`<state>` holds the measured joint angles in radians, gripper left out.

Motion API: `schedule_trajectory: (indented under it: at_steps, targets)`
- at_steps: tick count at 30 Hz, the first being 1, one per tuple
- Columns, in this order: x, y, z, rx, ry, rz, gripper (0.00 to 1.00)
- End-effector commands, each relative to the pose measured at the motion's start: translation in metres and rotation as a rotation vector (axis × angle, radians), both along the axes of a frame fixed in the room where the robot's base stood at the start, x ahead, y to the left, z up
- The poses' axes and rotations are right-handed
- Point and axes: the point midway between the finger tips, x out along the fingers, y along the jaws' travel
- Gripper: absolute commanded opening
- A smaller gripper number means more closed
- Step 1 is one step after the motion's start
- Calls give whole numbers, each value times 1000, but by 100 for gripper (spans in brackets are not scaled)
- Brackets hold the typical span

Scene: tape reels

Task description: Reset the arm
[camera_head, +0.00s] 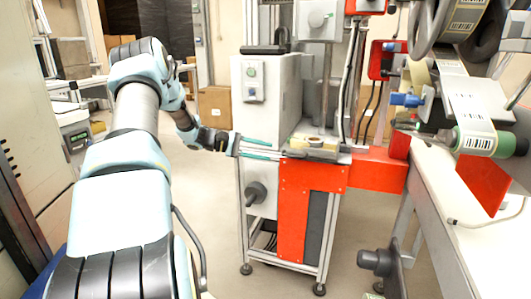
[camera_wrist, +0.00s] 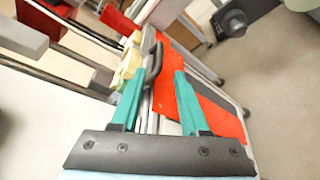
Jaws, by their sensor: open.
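My gripper (camera_head: 270,150) is at the end of my arm, which reaches out ahead from the left side of the head view. Its two teal fingers point right, toward a small metal platform (camera_head: 310,153) on the machine. In the wrist view the fingers of my gripper (camera_wrist: 157,80) are spread apart with nothing held between them. A pale yellow piece (camera_head: 316,142), perhaps a tape core, lies on the platform just beyond the fingertips. A yellow piece (camera_wrist: 127,65) also shows beside the left fingertip in the wrist view; contact cannot be told.
A grey machine cabinet (camera_head: 265,100) stands close behind my gripper, with a red panel (camera_head: 308,215) at its front. Tape reels and a labelled green roll (camera_head: 480,140) hang at the right above a white table (camera_head: 450,215). Cardboard boxes (camera_head: 214,104) stand behind.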

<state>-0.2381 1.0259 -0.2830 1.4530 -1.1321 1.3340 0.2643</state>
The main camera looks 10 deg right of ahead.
Motion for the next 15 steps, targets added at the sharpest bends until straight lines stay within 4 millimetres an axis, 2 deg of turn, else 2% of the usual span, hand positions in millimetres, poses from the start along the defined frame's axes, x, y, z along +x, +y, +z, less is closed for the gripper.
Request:
schedule_trajectory:
  at_steps: [5, 8, 11, 15]
  targets:
    - [-7, -2, 4, 33, 0, -14, 45]
    - [-28, -5, 11, 136, -3, -52, 45]
    - [-65, -2, 21, 312, -20, -111, 45]
    - [-123, 21, 36, 590, -77, -191, 45]
